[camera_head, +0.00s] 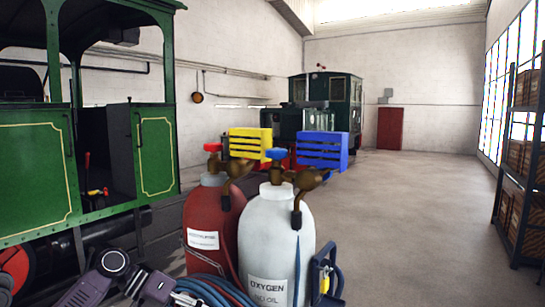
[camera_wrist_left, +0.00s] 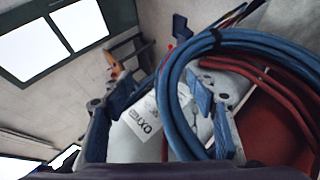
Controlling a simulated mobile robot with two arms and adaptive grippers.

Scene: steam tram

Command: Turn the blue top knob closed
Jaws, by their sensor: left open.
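The blue top knob (camera_head: 275,153) sits on the brass valve of the white oxygen cylinder (camera_head: 262,240). A red knob (camera_head: 212,147) tops the dark red cylinder (camera_head: 200,217) beside it. My left gripper (camera_head: 187,299) is low at the bottom edge of the head view, in front of the cylinders and well below the blue knob. In the left wrist view its two fingers (camera_wrist_left: 160,108) are spread apart with nothing held between them. The white cylinder with its label (camera_wrist_left: 147,118) lies beyond them. I cannot make out the blue knob there. My right gripper is not visible.
Coiled blue and red hoses (camera_wrist_left: 212,45) hang close to the left fingers. A blue trolley part (camera_head: 322,272) stands right of the white cylinder. A green tram (camera_head: 155,150) is at left, yellow (camera_head: 250,145) and blue (camera_head: 322,150) crates behind.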

